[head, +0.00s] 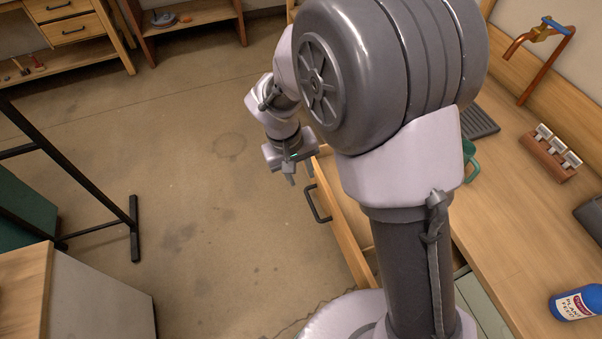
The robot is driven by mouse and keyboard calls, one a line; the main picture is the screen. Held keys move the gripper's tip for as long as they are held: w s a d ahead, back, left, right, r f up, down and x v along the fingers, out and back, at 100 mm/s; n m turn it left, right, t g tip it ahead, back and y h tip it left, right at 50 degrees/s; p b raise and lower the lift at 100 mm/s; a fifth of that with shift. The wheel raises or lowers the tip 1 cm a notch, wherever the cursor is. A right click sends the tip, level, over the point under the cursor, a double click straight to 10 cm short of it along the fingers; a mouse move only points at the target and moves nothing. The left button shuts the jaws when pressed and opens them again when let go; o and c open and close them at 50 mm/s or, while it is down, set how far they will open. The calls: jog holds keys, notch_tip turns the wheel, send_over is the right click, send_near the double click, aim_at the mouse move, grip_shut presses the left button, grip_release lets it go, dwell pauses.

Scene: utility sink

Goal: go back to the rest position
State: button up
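My gripper (290,177) hangs at the end of my folded arm, left of the big grey joint. It points down in front of the counter, close to the dark handle (318,204) of a wooden drawer (350,235) that appears pulled out. From this view I cannot tell whether it touches the drawer. The fingers are small here, and their gap is not clear. I see no object in them. My arm hides much of the drawer and part of the counter.
The wooden counter (510,215) on the right holds a blue plant food bottle (577,303), a wooden block with white pieces (551,152), a green item (470,160) and a copper tap (545,62). A black metal frame (75,170) stands left. The concrete floor (190,170) between is clear.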

jog(key=s+d+r+m+y, duration=0.1)
jog(key=s+d+r+m, duration=0.25)
jog(key=r, duration=0.45)
jog(key=s+d+r+m+t+y+b, duration=0.1)
jog(key=s+d+r+m+t, duration=0.1)
jog(key=s+r, duration=0.3)
jog(key=s+d+r+m+t+y+b, duration=0.1)
jog(key=s+d+r+m+t+y, duration=0.1)
jog(key=s, duration=0.7)
notch_tip(320, 180, up, 3)
jog(key=d+m+t, duration=0.1)
jog(key=d, duration=0.1)
jog(key=shift+s+d, duration=0.4)
